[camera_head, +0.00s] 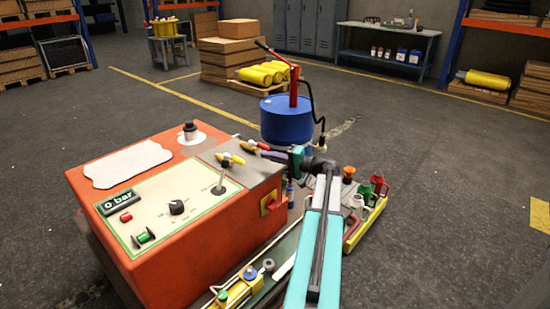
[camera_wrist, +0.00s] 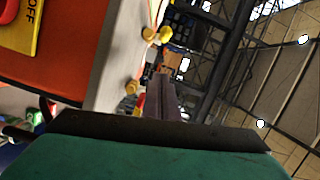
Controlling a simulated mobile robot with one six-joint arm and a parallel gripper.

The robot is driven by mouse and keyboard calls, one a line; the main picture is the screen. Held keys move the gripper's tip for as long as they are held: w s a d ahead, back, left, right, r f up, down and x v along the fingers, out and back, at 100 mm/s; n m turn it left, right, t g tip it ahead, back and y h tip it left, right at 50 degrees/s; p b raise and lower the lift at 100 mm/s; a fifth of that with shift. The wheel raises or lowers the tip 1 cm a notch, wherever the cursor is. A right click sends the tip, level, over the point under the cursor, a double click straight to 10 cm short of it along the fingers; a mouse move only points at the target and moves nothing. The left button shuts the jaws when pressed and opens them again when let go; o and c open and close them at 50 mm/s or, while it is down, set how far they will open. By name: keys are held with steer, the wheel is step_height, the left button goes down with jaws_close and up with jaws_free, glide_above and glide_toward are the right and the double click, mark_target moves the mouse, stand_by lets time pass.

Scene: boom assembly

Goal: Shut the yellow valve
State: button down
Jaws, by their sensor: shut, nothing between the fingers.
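The orange machine (camera_head: 190,240) has two small valves on the grey strip along its top far edge. The nearer valve (camera_head: 231,158) shows a yellow lever. The other valve (camera_head: 249,144) has a red lever and some yellow. My gripper (camera_head: 277,154) is just right of these valves, beside the machine's right edge. In the wrist view my gripper's fingers (camera_wrist: 160,80) are together and hold nothing. Yellow knobs (camera_wrist: 150,34) show beyond the fingertips, and another yellow piece (camera_wrist: 132,87) is left of them. I cannot tell whether the fingers touch a valve, or the exact lever position.
A blue drum (camera_head: 287,120) with a red hand pump stands behind. A yellow tray (camera_head: 362,226) with bottles is right of my arm. Open floor lies farther right.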

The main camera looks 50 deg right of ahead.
mark_target(234, 159)
steer(key=w, duration=0.3)
steer(key=w+a, duration=0.1)
steer(key=w, duration=0.1)
steer(key=shift+w+f, duration=0.1)
steer(key=shift+w, duration=0.05)
steer(key=shift+w+a, duration=0.1)
steer(key=shift+a, duration=0.15)
steer(key=shift+w+a+f+p, duration=0.1)
steer(key=shift+a+f+p, duration=0.15)
steer(key=shift+a, duration=0.6)
steer(key=shift+a+f+p, duration=0.15)
steer(key=shift+a+p, duration=0.05)
steer(key=shift+a, duration=0.65)
steer(key=shift+s+h+b, duration=0.2)
steer(key=shift+h+b, duration=0.1)
